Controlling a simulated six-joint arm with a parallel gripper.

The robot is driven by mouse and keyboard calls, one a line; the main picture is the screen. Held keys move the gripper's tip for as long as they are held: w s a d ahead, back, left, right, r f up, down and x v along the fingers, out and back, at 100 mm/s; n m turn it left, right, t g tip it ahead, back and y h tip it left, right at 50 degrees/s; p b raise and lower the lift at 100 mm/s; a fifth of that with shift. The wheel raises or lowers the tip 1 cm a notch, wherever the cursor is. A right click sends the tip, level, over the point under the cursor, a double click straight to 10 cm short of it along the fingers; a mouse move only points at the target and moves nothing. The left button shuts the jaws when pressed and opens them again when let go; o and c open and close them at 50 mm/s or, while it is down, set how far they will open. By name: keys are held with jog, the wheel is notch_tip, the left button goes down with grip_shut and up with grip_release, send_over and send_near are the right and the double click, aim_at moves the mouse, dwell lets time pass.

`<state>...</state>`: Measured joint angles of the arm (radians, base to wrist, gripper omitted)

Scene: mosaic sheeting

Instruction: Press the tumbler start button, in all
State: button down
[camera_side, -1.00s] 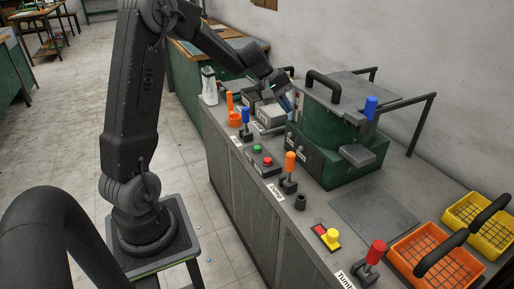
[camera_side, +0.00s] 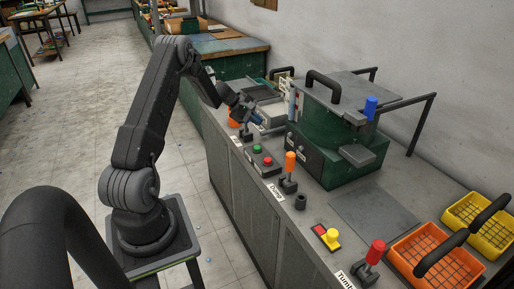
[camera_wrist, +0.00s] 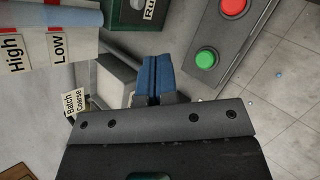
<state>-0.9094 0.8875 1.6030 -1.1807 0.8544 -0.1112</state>
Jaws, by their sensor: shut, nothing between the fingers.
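A grey control box (camera_side: 261,157) on the bench front carries a green button (camera_side: 257,149) and a red button (camera_side: 267,161). In the wrist view the green button (camera_wrist: 206,58) and red button (camera_wrist: 233,7) are at the upper right. No lettering shows on them. My gripper (camera_side: 258,118) is beyond the box in the side view, apart from it, over the bench. In the wrist view its blue fingers (camera_wrist: 153,72) are shut together and empty, and the green button lies to their right.
A green machine (camera_side: 330,148) stands to the right of my gripper. An orange-handled lever (camera_side: 290,163) is nearer the camera than the box. A yellow button (camera_side: 332,235), a red lever (camera_side: 375,252) and orange (camera_side: 405,243) and yellow (camera_side: 455,212) baskets are farther along.

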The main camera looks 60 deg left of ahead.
aim_at(256, 148)
jog(key=shift+f, duration=0.1)
jog(key=shift+f, duration=4.3)
jog(key=shift+f, duration=0.4)
jog(key=shift+f, duration=0.55)
jog(key=shift+r, duration=1)
jog(key=shift+r, duration=0.1)
jog(key=shift+r, duration=2.4)
